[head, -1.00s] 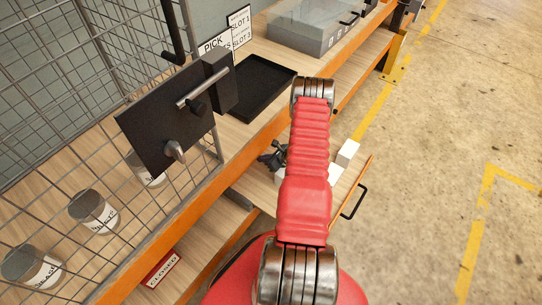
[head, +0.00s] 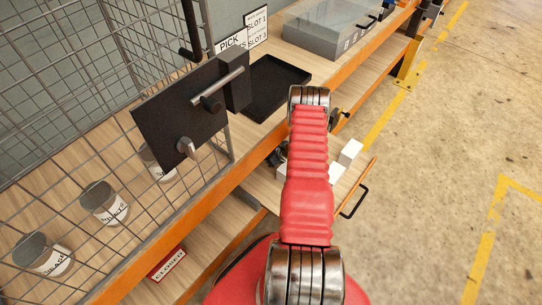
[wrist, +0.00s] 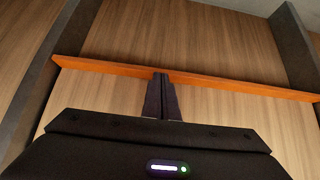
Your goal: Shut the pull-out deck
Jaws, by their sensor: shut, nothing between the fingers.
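The pull-out deck (head: 352,178) is a low wooden shelf with an orange front edge. In the head view it sticks out past the bench, partly hidden behind my red arm. A black handle (head: 354,203) is on its front edge, right of the arm. White blocks (head: 351,151) lie on the deck. In the wrist view my gripper (wrist: 162,78) is shut and empty, with its fingertips by an orange strip (wrist: 220,83) between wooden surfaces. I cannot tell whether they touch it. In the head view my gripper is mostly hidden by the arm.
A wire cage (head: 75,130) with several cans (head: 103,203) and a dark panel (head: 182,115) stands at left. A black tray (head: 270,88) and a clear-lidded box (head: 330,28) are on the bench. A CLOSED sign (head: 167,265) is below. The floor at right is clear.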

